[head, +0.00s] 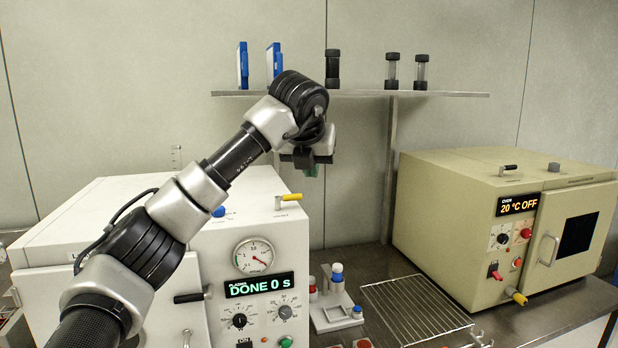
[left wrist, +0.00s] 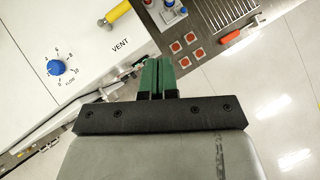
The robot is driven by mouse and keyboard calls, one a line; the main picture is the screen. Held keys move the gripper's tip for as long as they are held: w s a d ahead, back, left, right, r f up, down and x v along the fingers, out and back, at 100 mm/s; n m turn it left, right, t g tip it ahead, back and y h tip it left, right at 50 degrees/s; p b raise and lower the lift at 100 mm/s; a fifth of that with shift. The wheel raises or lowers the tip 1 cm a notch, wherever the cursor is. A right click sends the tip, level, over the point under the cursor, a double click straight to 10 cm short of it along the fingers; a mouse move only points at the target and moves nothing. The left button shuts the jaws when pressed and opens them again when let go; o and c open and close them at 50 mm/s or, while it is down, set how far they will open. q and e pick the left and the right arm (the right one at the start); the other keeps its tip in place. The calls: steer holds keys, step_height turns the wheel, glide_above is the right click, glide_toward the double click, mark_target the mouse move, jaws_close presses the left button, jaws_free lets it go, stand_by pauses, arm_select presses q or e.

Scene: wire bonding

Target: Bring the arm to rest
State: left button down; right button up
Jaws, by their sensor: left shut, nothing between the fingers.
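My left arm comes in from the lower left of the head view and reaches up over the white plasma machine (head: 100,215). My left gripper (head: 312,170) hangs in front of the wall, below the shelf, and is mostly hidden behind my own wrist. In the left wrist view its green fingers (left wrist: 158,78) are shut together with nothing between them. They are above the machine's right edge, by the lettering VENT, and appear to touch nothing. My right gripper is in neither view.
The machine's display (head: 259,285) reads DONE 0 s. A yellow-handled valve (head: 290,197) sticks out near the gripper. A shelf (head: 440,94) holds blue cases and dark tubes. A beige oven (head: 455,210), a wire rack (head: 415,308) and a bottle stand (head: 335,312) are to the right.

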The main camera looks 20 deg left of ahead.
arm_select(q)
steer(key=shift+w+a+f, duration=0.1)
steer(key=shift+w+a, duration=0.05)
steer(key=shift+a, duration=0.05)
steer(key=shift+d, duration=0.1)
